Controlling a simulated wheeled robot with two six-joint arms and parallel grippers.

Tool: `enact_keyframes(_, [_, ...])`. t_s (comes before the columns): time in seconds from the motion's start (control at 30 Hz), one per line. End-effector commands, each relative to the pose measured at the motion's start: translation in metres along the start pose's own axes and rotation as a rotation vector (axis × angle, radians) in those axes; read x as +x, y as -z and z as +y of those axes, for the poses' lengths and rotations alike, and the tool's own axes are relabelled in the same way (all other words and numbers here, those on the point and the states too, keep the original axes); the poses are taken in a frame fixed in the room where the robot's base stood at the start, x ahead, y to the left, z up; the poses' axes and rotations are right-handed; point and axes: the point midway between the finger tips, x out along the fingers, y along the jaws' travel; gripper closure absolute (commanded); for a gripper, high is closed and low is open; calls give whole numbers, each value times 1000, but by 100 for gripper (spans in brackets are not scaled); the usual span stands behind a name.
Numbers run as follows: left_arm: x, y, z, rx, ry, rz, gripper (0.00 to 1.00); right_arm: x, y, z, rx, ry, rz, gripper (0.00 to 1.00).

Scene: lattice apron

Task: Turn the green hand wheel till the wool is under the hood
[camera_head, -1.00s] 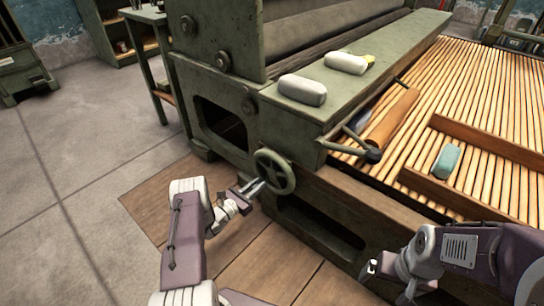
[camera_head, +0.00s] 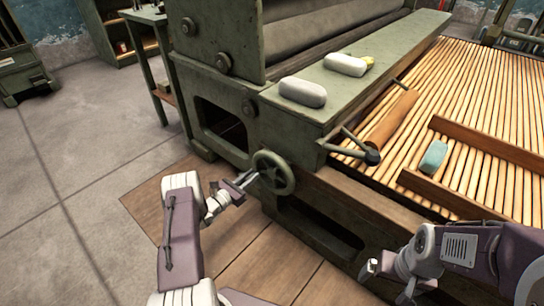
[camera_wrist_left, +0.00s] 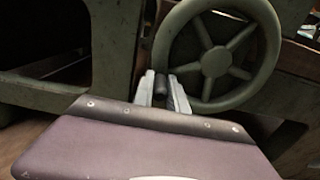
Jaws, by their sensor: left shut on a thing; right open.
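The green hand wheel (camera_head: 273,173) is on the side of the green machine. My left gripper (camera_head: 250,177) is at the wheel's left side; in the left wrist view it is shut on a short dark handle (camera_wrist_left: 161,85) at the rim. A soft teal block (camera_head: 434,157), which may be the wool, lies on the slatted apron (camera_head: 480,90) between wooden rails. It is right of the flat green cover (camera_head: 425,35), which looks like the hood, and is not under it. My right gripper (camera_head: 370,268) is open and empty at the lower right.
A dark lever (camera_head: 366,150) sticks out near the wheel. The floor at left is clear.

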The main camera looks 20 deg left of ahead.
Motion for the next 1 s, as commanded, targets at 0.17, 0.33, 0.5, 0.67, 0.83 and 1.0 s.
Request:
enact_keyframes(0.17, [0,-25,7,3,-3,-1,100,-18,2,0,0,0,0,6])
enact_keyframes(0.33, [0,-37,11,1,-3,0,100,-25,3,0,0,0,0,6])
enact_keyframes(0.5, [0,-35,11,1,-2,0,100,-23,2,0,0,0,0,6])
enact_keyframes(0.67, [0,-44,10,1,-2,0,100,-32,3,-1,0,0,0,6])
enact_keyframes(0.83, [0,-72,7,2,0,-1,100,-58,6,-1,0,0,0,6])
enact_keyframes(1.0, [0,-73,5,0,1,0,100,-59,6,-1,0,0,0,6])
